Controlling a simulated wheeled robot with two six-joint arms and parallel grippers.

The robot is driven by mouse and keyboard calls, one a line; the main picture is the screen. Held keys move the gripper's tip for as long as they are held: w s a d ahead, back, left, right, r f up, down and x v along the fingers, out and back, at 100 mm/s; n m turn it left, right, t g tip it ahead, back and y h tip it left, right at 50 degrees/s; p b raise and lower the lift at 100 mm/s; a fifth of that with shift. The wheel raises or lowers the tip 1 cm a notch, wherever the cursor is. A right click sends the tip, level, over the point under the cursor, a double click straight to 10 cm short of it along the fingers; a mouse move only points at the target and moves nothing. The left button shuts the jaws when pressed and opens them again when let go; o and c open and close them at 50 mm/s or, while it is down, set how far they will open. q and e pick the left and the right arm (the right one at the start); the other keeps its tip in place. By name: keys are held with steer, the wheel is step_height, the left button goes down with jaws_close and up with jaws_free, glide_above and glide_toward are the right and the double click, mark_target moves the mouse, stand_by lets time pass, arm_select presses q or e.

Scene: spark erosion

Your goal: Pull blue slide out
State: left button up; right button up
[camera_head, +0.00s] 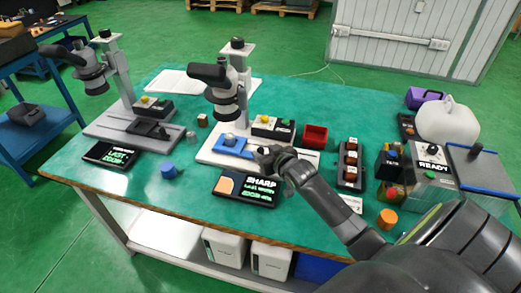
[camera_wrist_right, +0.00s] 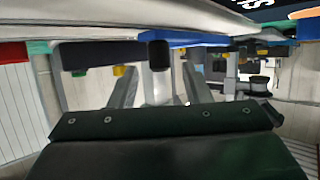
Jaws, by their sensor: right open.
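The blue slide (camera_head: 231,148) sits on the white base of the middle scope stand (camera_head: 212,157), below its dark scope head (camera_head: 224,93). A round grey piece stands on the slide. My right gripper (camera_head: 262,153) is at the slide's right end, and it hides that end in the head view. In the right wrist view the blue slide (camera_wrist_right: 205,39) is a strip across the top, with a black knob (camera_wrist_right: 159,54) beside it. My right gripper (camera_wrist_right: 161,88) has its two grey fingers apart, one on each side of the knob's line. Contact cannot be told. My left gripper is out of view.
A black display (camera_head: 245,188) lies in front of the stand. A blue cylinder (camera_head: 168,170) stands at its left. A red bin (camera_head: 314,137) and a black rack (camera_head: 350,165) are to the right. Another scope stand (camera_head: 128,128) is at the left.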

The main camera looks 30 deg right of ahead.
mark_target(262, 150)
steer(key=x, duration=0.2)
steer(key=shift+w+f, duration=0.1)
steer(key=shift+w, duration=0.3)
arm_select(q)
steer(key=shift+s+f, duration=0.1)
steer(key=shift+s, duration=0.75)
arm_select(e)
steer(key=shift+w+f, duration=0.1)
steer(key=shift+w, duration=0.2)
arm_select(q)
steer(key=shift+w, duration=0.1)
arm_select(e)
steer(key=shift+c, duration=1)
steer(key=shift+d, duration=0.1)
jaws_close()
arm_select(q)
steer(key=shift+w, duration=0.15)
arm_select(e)
steer(key=shift+s, duration=0.1)
